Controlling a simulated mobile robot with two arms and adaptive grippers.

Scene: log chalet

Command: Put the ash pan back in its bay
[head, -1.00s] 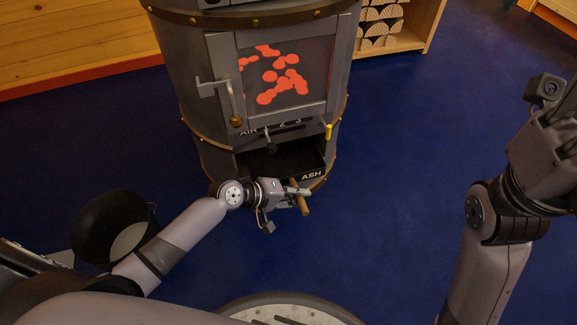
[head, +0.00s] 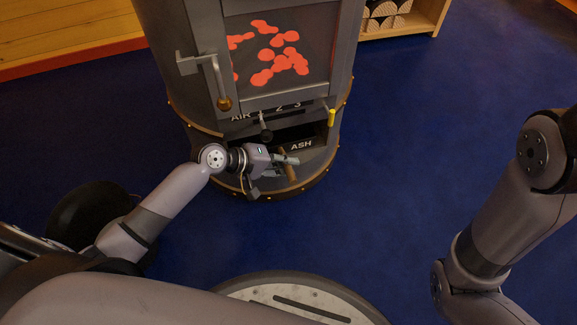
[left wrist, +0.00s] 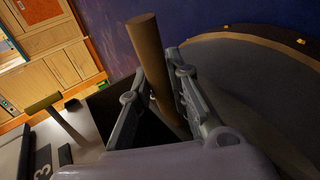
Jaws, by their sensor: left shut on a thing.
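The dark ash pan, marked ASH (head: 301,145), is most of the way inside its bay (head: 312,131) at the bottom of the grey stove. A dark gap shows above its front. My left gripper (head: 286,166) is shut on the pan's wooden handle (head: 290,170). In the left wrist view the handle (left wrist: 149,48) stands between the two fingers (left wrist: 157,98). The gripper and arm hide the left part of the pan's front. My right gripper is out of view; only links of that arm show at the right.
The stove door (head: 282,58) with glowing embers is above the bay, with its latch handle (head: 218,82) at left. A yellow-tipped lever (head: 331,118) juts out at right. A black bucket (head: 87,212) stands on the left floor. Blue floor at right is clear.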

